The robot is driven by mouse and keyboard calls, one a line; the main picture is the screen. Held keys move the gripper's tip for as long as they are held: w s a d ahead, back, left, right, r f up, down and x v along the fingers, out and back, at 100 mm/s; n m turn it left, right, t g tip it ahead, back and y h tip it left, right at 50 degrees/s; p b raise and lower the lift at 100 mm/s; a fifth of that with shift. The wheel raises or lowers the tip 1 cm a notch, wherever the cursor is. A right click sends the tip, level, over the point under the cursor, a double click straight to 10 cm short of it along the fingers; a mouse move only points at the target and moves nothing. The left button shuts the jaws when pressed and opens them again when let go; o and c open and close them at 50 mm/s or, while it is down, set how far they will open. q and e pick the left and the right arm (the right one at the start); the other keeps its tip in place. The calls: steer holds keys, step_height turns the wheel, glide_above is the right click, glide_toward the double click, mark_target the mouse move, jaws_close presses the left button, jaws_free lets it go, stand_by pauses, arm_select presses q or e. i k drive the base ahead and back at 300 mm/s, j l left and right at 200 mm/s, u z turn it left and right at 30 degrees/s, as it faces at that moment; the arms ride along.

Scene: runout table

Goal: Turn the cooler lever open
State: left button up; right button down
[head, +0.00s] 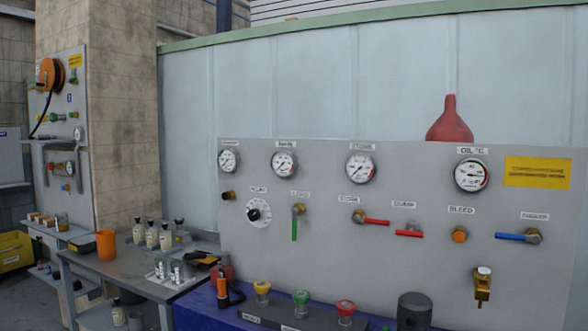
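The cooler lever (513,237) has a blue handle and sits at the right of the grey panel in the head view, below a small label that seems to read COOLER. Its handle lies nearly level, pointing left from its metal pivot (533,236). Nothing touches it or covers it. Neither of my grippers shows in the head view.
The grey panel (330,260) also bears a green lever (294,226) hanging down, red levers (376,221) (408,233), an orange bleed knob (459,235) and several gauges. A brass tap (482,288) juts out below the cooler lever. Coloured knobs and a dark cylinder (414,311) stand in front.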

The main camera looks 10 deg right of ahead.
mark_target(534, 238)
steer(key=z, duration=1.55)
steer(key=i+j, duration=0.15)
steer(key=j, duration=0.2)
steer(key=i+j, duration=0.2)
steer(key=j, duration=0.2)
steer(key=i+j, duration=0.15)
steer(key=j, duration=0.2)
steer(key=i+j+z, duration=0.1)
steer(key=j, duration=0.25)
steer(key=i+z, duration=0.1)
steer(key=z, duration=1.3)
